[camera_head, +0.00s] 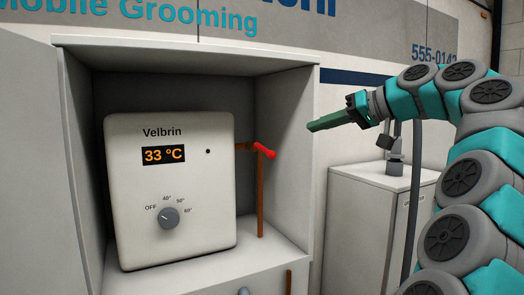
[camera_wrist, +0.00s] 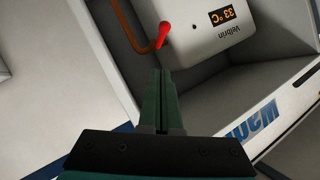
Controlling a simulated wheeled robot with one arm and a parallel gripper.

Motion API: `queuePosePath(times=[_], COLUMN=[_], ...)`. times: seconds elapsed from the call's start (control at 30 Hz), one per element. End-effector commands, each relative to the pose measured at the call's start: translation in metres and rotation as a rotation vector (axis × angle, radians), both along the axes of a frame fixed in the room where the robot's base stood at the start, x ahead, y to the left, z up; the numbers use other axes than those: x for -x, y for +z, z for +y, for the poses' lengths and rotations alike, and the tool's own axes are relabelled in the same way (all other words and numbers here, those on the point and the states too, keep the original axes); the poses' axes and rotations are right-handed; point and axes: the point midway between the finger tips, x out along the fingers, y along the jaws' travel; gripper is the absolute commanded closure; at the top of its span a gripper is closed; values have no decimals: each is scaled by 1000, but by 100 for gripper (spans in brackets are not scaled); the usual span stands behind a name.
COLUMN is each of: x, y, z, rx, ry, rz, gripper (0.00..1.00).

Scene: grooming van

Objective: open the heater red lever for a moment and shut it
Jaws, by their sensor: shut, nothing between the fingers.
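The heater (camera_head: 170,190) is a white Velbrin box in an open cabinet, its display reading 33 °C. A copper pipe leaves its right side and carries the red lever (camera_head: 264,151), which points toward the cabinet's open front. The lever also shows in the wrist view (camera_wrist: 163,35), just beyond my fingertips, with the heater (camera_wrist: 215,25) beside it. My gripper (camera_head: 312,126) is shut and empty, to the right of the lever and a little higher in the head view. In the wrist view my gripper (camera_wrist: 160,72) appears apart from the lever.
The cabinet (camera_head: 285,150) has a right side wall whose front edge lies between lever and gripper in the head view. Its door (camera_head: 40,170) stands open at left. A lower white cabinet (camera_head: 375,215) with a grey fixture on top stands under my arm.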

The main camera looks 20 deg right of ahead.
Motion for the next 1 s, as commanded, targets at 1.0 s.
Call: queuePosePath(times=[1.0], x=[-93], y=[-47], z=[40], rx=[-22], ry=[-26], rz=[-19], gripper=[100])
